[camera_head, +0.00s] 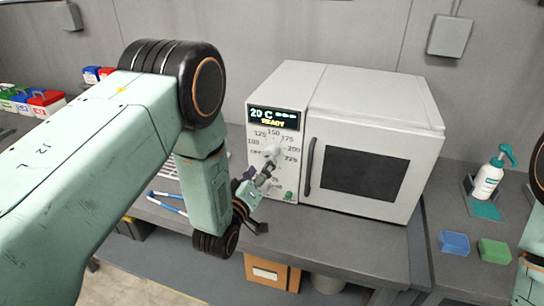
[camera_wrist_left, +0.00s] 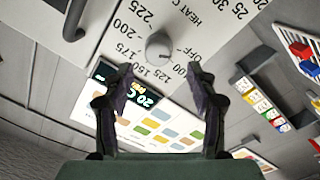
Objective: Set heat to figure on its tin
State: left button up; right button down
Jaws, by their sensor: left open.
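A white oven (camera_head: 370,115) stands on the bench. Its display (camera_head: 273,118) reads 20 C and READY. The grey heat knob (camera_head: 272,152) sits below, ringed by figures from OFF to 225; it shows in the left wrist view (camera_wrist_left: 158,46), its setting unclear. My left gripper (camera_head: 270,172) is open in front of the panel. In the left wrist view its fingers (camera_wrist_left: 163,78) are spread short of the knob, apart from it. Tins with coloured lids (camera_head: 42,98) stand at the far left; their figures are too small to read. My right gripper is out of view.
A second, lower dial is partly hidden by my left gripper, beside a green button (camera_head: 288,196). The oven door handle (camera_head: 309,165) is right of the panel. Blue-and-white pens (camera_head: 167,201) lie on the bench. A pump bottle (camera_head: 490,177), a blue block (camera_head: 454,243) and a green block (camera_head: 494,252) are at right.

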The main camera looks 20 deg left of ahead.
aim_at(269, 155)
pick_arm(q)
jog(key=w, duration=0.5)
jog(key=shift+w+d+p, duration=0.15)
jog(key=shift+w+p, duration=0.2)
jog(key=shift+w, duration=0.05)
jog(key=shift+w+d, duration=0.15)
jog(key=shift+d, duration=0.15)
jog(key=c, duration=0.5)
jog(key=shift+a, duration=0.2)
jog(key=c, duration=0.4)
jog(key=shift+c, duration=1.2)
jog(key=shift+d, duration=0.1)
jog(key=shift+m, duration=0.3)
